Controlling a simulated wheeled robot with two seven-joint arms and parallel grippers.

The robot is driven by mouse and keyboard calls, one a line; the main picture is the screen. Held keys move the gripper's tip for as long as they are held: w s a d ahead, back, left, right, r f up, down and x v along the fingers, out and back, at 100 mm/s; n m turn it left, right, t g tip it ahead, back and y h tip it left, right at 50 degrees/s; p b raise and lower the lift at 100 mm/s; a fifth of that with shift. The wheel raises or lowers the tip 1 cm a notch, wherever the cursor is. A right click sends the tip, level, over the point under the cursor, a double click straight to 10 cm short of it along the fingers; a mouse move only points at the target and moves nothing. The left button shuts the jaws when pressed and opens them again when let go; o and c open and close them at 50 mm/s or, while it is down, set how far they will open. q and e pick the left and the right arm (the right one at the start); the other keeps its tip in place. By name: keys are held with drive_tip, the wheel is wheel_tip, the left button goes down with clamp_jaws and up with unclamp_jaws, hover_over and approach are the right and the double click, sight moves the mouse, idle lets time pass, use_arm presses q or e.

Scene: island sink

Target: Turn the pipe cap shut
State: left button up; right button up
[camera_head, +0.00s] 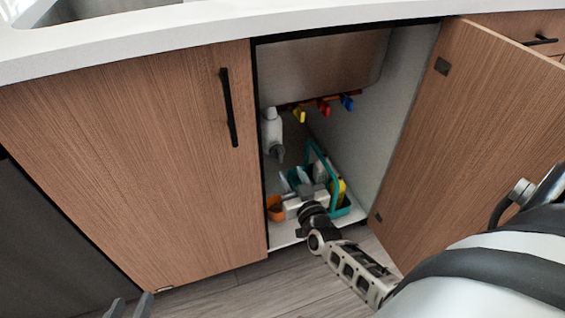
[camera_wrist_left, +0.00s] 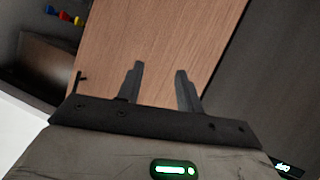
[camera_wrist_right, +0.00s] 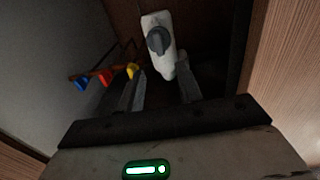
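The pipe cap is grey (camera_head: 279,154), on the lower end of a white pipe fitting (camera_head: 271,128) inside the open cabinet, at its left side. In the right wrist view the grey cap (camera_wrist_right: 158,40) sits on the white fitting (camera_wrist_right: 164,66), beyond the fingertips and roughly in line with the gap between them. My right gripper (camera_head: 293,178) is inside the cabinet, below the cap, open and empty, with fingers (camera_wrist_right: 160,75) apart. My left gripper (camera_head: 131,303) is low outside the closed left door, open and empty; its fingers (camera_wrist_left: 160,72) are spread.
Yellow (camera_head: 299,115), red (camera_head: 323,107) and blue (camera_head: 347,103) valve handles hang right of the pipe. A teal caddy (camera_head: 332,175) stands on the cabinet floor by my right gripper. The right door (camera_head: 470,130) stands open beside my right arm. The left door (camera_head: 130,160) is closed.

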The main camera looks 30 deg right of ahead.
sight(281, 156)
drive_tip(key=b+x, duration=0.2)
drive_tip(key=x, duration=0.4)
drive_tip(key=shift+w+f, duration=0.1)
drive_tip(key=shift+w, duration=0.05)
use_arm(q)
drive_tip(key=shift+d+r+t+h, duration=0.2)
drive_tip(key=shift+r+t, duration=0.1)
drive_tip(key=shift+r, duration=0.15)
drive_tip(key=shift+d+r+t+h, duration=0.2)
drive_tip(key=shift+r+t, duration=0.1)
drive_tip(key=shift+r, duration=0.1)
use_arm(e)
drive_tip(key=shift+w+d, duration=0.1)
drive_tip(key=shift+w, duration=0.45)
clamp_jaws()
